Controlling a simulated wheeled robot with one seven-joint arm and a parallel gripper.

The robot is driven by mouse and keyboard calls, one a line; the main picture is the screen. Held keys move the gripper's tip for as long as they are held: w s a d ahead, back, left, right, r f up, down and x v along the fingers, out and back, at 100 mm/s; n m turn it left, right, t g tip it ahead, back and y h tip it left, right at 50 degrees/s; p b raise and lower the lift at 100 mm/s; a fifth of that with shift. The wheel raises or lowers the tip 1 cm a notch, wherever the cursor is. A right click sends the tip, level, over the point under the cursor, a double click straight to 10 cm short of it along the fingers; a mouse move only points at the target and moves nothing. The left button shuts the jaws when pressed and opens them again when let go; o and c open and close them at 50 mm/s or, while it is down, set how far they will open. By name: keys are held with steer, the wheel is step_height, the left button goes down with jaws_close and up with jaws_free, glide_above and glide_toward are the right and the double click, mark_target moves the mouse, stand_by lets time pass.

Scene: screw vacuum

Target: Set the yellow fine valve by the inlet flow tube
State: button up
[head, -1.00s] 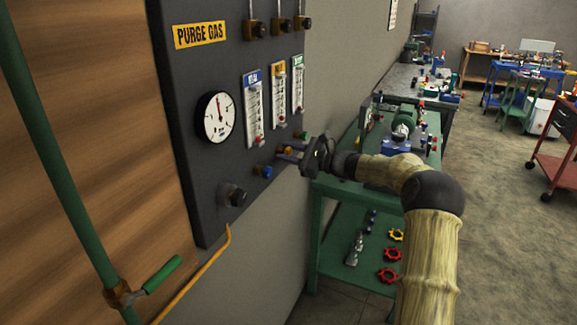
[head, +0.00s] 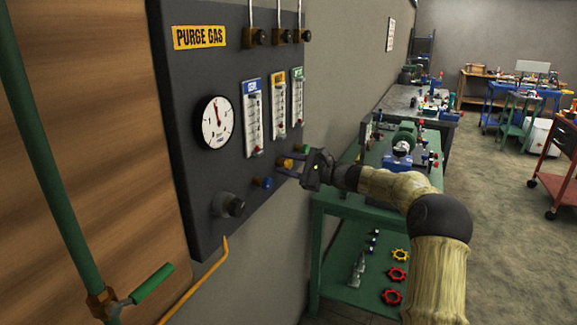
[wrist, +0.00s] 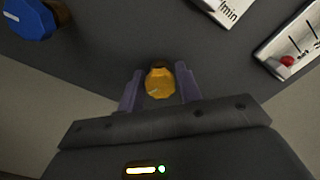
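The yellow fine valve (head: 285,163) is a small knob low on the dark purge gas panel, between a blue knob (head: 262,183) and a green knob (head: 301,149). The inlet flow tube with a yellow label (head: 278,105) is above it; its reading is too small to tell. My gripper (head: 289,168) is at the panel. In the wrist view, the yellow knob (wrist: 160,83) sits between my two purple fingers, with a narrow gap on its left and almost none on its right. The fingers look open around it. A faint pale mark shows on the knob's face.
A round pressure gauge (head: 217,122) and a large black knob (head: 235,207) are left on the panel. Blue-labelled (head: 252,118) and green-labelled (head: 298,97) tubes flank the inlet tube. A green bench (head: 335,207) stands right of the panel. A green pipe (head: 55,190) runs at far left.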

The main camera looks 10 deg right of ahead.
steer(key=shift+o, duration=1.3)
steer(key=shift+d, duration=0.1)
steer(key=b+v, duration=0.1)
steer(key=v, duration=1.6)
steer(key=shift+s, duration=0.1)
